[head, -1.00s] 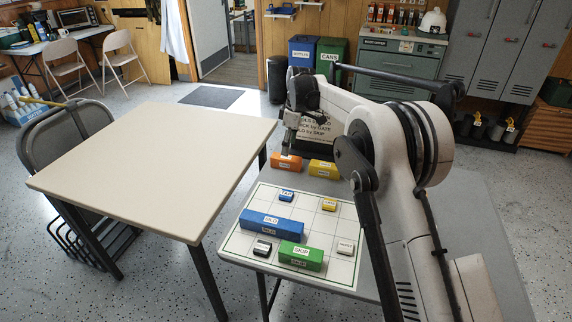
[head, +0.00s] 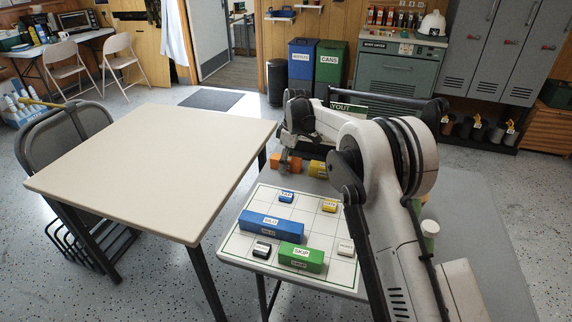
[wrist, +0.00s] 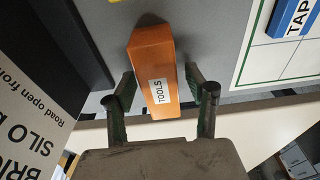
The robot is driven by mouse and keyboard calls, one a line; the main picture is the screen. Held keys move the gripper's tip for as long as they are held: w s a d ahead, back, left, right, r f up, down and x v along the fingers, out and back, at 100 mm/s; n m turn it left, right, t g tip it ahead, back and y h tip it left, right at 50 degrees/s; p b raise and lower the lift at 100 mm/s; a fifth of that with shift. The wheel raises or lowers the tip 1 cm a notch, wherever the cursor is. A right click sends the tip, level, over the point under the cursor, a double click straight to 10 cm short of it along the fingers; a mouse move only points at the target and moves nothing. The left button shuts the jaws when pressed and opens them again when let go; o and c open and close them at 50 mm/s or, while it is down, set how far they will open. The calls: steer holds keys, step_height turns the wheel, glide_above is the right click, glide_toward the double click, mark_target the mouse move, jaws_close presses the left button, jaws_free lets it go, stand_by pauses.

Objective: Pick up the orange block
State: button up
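The orange block (head: 278,162), labelled TOOLS, lies on the grey table behind the white grid sheet, partly covered by my gripper in the head view. In the wrist view the orange block (wrist: 153,62) runs up between the two fingers. My gripper (wrist: 160,88) is open, one finger on each side of the block, with a narrow gap showing on both sides. In the head view my gripper (head: 290,155) is low at the block, its fingers hard to make out.
A yellow block (head: 317,168) lies just right of the orange one. The grid sheet (head: 237,240) holds blue (head: 272,226), green (head: 301,258) and small blocks. A lettered sign board (wrist: 30,110) stands close by my gripper. A cup (head: 430,230) stands at right.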

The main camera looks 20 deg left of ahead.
steer(key=c, duration=1.1)
